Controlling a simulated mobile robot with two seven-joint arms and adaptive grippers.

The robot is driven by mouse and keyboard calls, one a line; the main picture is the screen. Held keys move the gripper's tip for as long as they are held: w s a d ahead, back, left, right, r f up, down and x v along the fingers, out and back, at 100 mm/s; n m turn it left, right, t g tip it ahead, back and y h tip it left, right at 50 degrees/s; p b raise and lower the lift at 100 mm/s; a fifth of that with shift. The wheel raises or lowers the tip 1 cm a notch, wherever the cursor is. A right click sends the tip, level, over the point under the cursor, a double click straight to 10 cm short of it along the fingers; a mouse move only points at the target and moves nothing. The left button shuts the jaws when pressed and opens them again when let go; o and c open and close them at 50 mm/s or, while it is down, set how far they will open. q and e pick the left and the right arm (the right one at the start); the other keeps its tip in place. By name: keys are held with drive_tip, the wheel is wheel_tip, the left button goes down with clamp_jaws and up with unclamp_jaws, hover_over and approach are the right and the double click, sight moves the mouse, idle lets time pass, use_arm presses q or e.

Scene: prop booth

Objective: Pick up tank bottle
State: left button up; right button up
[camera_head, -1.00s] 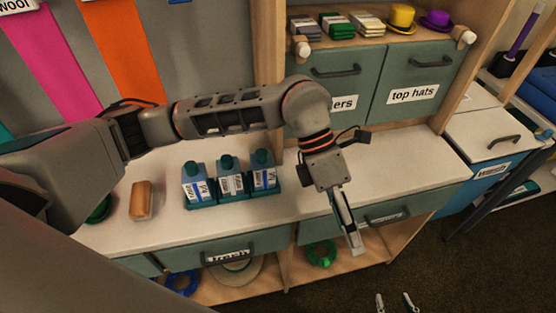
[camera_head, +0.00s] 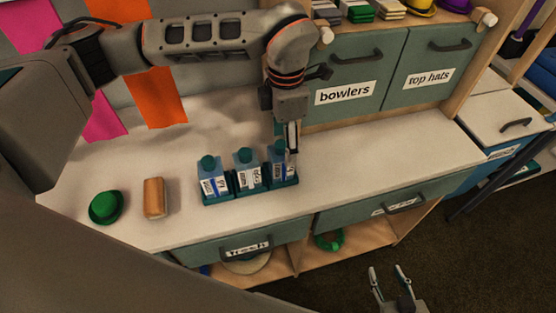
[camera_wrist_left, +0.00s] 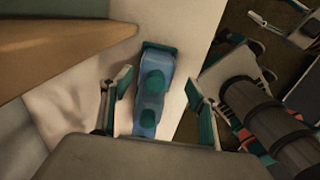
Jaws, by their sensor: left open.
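Three blue bottles with green caps stand in a row in a teal holder (camera_head: 226,198) on the white counter: a left bottle (camera_head: 211,183), a middle bottle (camera_head: 246,175) and a right bottle (camera_head: 275,172). Their label words are too small to read surely. My left gripper (camera_head: 288,158) points down at the right bottle, partly covering it. The left wrist view shows the open left gripper (camera_wrist_left: 160,104) with a finger on either side of the row, and bottle caps (camera_wrist_left: 152,82) between them. Contact cannot be told. My right gripper (camera_head: 391,279) is open and empty at the bottom, over the floor.
A green hat (camera_head: 106,207) and a tan block-like item (camera_head: 154,198) lie left on the counter (camera_head: 380,160). The counter's right part is clear.

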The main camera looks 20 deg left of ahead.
sight(281, 157)
use_arm(q)
drive_tip(key=f, duration=0.6)
drive_tip(key=shift+a+f+p, duration=0.25)
drive_tip(key=shift+a+p, duration=0.1)
drive_tip(key=shift+a, duration=0.05)
drive_tip(key=c, duration=1.4)
